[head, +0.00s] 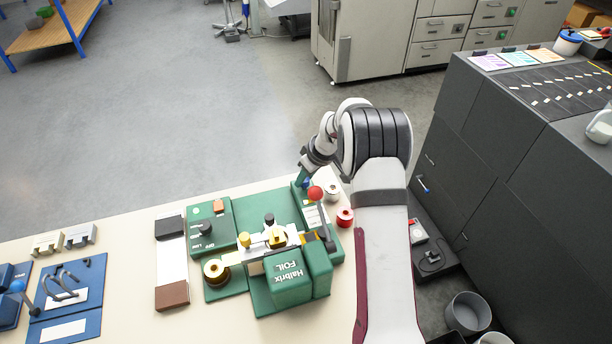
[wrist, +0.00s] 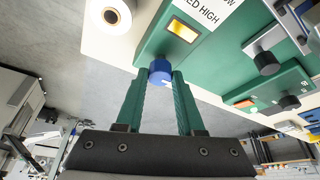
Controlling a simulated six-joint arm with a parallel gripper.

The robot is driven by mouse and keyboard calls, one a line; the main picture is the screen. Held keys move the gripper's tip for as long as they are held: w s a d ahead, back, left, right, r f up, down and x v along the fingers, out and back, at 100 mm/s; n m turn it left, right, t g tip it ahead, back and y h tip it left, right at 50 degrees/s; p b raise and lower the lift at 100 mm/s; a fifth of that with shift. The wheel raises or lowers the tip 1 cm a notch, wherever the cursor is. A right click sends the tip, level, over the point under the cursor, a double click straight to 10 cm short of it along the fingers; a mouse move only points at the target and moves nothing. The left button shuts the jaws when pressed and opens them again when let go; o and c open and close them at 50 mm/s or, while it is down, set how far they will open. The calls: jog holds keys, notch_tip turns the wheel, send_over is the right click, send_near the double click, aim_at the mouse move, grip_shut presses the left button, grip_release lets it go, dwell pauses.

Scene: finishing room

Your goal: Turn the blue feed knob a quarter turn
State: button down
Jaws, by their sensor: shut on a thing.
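The blue feed knob (wrist: 160,71) sits on the edge of the green foil machine (head: 237,222), beside a lit yellow window (wrist: 183,30) and a label reading "HIGH". In the wrist view my gripper (wrist: 160,78) has its two green fingers on either side of the knob, shut on it. In the head view my gripper (head: 303,181) reaches down at the machine's far right corner, and the knob is mostly hidden there by the fingers.
A red-ball lever (head: 315,193) stands close beside my gripper. A red spool (head: 345,216) and a white spool (head: 332,192) stand right of the machine. A brown-ended block (head: 172,295) lies to its left. A blue board (head: 68,300) is at far left.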

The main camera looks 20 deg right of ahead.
jog(key=shift+m, duration=0.4)
jog(key=c, duration=0.5)
grip_release()
jog(key=v, duration=1.6)
jog(key=shift+a, duration=0.2)
